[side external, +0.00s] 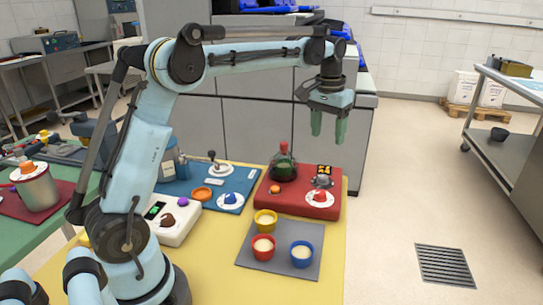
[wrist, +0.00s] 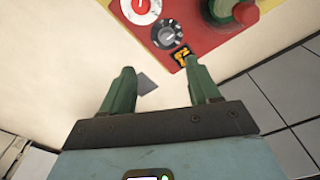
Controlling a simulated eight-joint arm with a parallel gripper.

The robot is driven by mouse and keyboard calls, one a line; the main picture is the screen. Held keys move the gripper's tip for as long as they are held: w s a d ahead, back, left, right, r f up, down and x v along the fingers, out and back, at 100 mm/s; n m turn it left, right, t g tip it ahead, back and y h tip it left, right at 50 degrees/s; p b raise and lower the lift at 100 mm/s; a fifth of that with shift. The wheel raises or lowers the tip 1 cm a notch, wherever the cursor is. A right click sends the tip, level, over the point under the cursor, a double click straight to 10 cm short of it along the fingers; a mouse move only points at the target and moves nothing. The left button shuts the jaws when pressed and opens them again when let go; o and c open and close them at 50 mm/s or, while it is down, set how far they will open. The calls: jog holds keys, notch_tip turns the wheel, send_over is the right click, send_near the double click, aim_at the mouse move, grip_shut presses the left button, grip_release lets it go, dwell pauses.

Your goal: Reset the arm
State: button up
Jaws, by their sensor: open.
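My gripper (side external: 328,125) hangs from the raised arm, fingers down, above and beyond the back right of the yellow table (side external: 330,270). Its two green fingers are apart with nothing between them. In the wrist view my gripper (wrist: 162,88) is also open and empty, over pale floor and the edge of a red panel (wrist: 225,38). The arm is stretched out to the right over the work area and touches nothing that I can see.
The table holds a red block (side external: 300,205) with a dial and a dark flask (side external: 284,165), a blue board (side external: 225,178), a white scale (side external: 178,232) and a grey mat (side external: 262,262) with three small cups. Grey cabinets (side external: 250,110) stand behind. Floor at right is clear around a drain (side external: 445,265).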

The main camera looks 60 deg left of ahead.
jog(key=s+d+r+m+t, duration=0.25)
jog(key=s+d, duration=0.35)
jog(key=s, duration=0.4)
jog(key=s+d+f+t, duration=0.3)
jog(key=s+f, duration=0.3)
jog(key=s, duration=0.3)
jog(key=shift+s+d+f+m+t, duration=0.25)
jog(key=shift+d+f+m+t, duration=0.05)
jog(key=shift+d+m+t, duration=0.05)
jog(key=shift+o, duration=1.2)
jog(key=shift+s+f, duration=0.1)
jog(key=shift+o, duration=1.3)
jog(key=shift+w+a+r, duration=0.15)
jog(key=shift+w+r, duration=0.05)
jog(key=shift+r, duration=0.05)
jog(key=shift+o, duration=1.2)
jog(key=w+a+r+n+g, duration=0.3)
jog(key=w+a+r+n, duration=0.1)
jog(key=w+a+r, duration=0.3)
jog(key=shift+w+a+r+y, duration=0.35)
jog(key=shift+w+a, duration=0.15)
jog(key=shift+w, duration=0.1)
jog(key=n+g, duration=0.4)
jog(key=n, duration=0.1)
send_near(284, 143)
jog(key=shift+h, duration=0.45)
jog(key=f, duration=0.8)
jog(key=shift+a+f, duration=0.2)
jog(key=shift+a, duration=0.15)
